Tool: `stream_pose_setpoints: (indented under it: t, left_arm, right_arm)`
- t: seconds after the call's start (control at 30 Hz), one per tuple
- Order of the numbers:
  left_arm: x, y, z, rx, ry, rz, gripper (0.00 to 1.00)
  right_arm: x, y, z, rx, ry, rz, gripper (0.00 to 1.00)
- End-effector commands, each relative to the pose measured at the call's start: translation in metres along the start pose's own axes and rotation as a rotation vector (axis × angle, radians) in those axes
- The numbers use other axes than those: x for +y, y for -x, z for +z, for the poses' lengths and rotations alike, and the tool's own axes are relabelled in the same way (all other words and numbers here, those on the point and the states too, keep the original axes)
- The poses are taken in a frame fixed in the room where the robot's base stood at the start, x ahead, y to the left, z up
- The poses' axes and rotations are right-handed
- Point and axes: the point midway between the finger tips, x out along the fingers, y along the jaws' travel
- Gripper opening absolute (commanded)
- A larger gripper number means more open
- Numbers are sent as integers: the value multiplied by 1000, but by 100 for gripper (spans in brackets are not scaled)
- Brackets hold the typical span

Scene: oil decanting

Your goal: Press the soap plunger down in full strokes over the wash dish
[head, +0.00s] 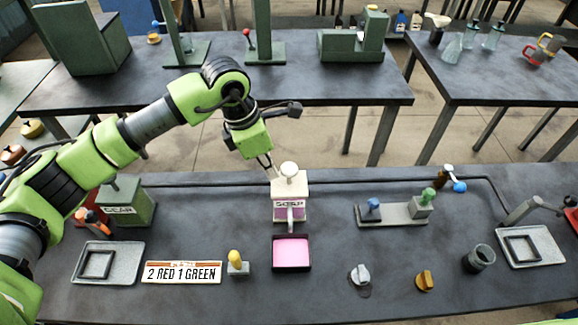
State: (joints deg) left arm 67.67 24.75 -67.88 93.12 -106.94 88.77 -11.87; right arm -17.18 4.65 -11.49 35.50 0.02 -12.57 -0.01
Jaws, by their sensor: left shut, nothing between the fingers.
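The soap dispenser (290,205) stands upright at the middle of the dark table. It has a cream top marked SOAP, a clear front with pink inside and a spout pointing toward me. Its pale round plunger (289,170) stands up above the body. The wash dish (275,266), a black-rimmed square with a pink inside, lies right in front of it, below the spout. My left gripper (268,166) is shut and empty, pointing down just left of the plunger and a little above the dispenser's top. I cannot tell whether it touches the plunger. My right gripper is not in view.
A sign (181,272) reads "2 RED 1 GREEN". A yellow-knobbed block (237,264) stands left of the dish. A green GEAR box (128,205) is under my arm. Right of the dispenser are a grey stand (393,214), two knobs and a dark cup (478,259).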

Motion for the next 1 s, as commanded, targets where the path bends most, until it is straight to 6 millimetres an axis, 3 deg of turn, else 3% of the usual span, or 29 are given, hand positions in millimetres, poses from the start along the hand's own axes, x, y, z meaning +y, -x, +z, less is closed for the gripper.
stream_pose_setpoints:
  t: [0.6,1.0]
  left_arm:
    - [1,107,-2,-2,0,2,0]
    - [0,118,-3,-1,1,-1,0]
  right_arm:
    - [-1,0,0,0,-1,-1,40]
    - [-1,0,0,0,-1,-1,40]
